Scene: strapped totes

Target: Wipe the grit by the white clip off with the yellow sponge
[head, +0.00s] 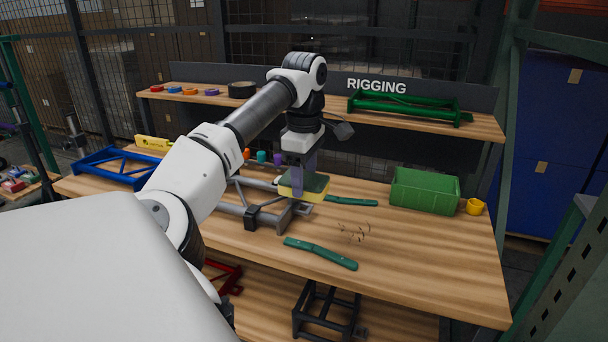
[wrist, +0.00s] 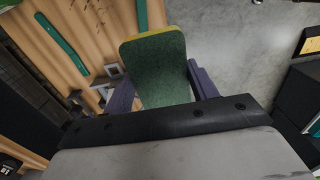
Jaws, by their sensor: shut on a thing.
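My gripper (head: 304,178) is shut on the yellow sponge (head: 312,196), which has a dark green scouring face. It holds the sponge above the bench, by the end of a grey metal frame. In the wrist view the sponge (wrist: 155,70) sits between the two purple-grey fingers, green face towards the camera, with a thin yellow edge showing. A patch of brown grit (head: 353,232) lies on the bare wood, to the right of and nearer than the sponge, apart from it. Grit specks also show at the top left of the wrist view (wrist: 95,10). I cannot make out a white clip.
Two green strips, one behind the grit (head: 350,201) and one in front (head: 320,253), flank it on the wooden bench (head: 430,255). The grey frame (head: 232,210) carries a black block. A green bin (head: 425,191) and yellow cup (head: 474,207) stand at the right.

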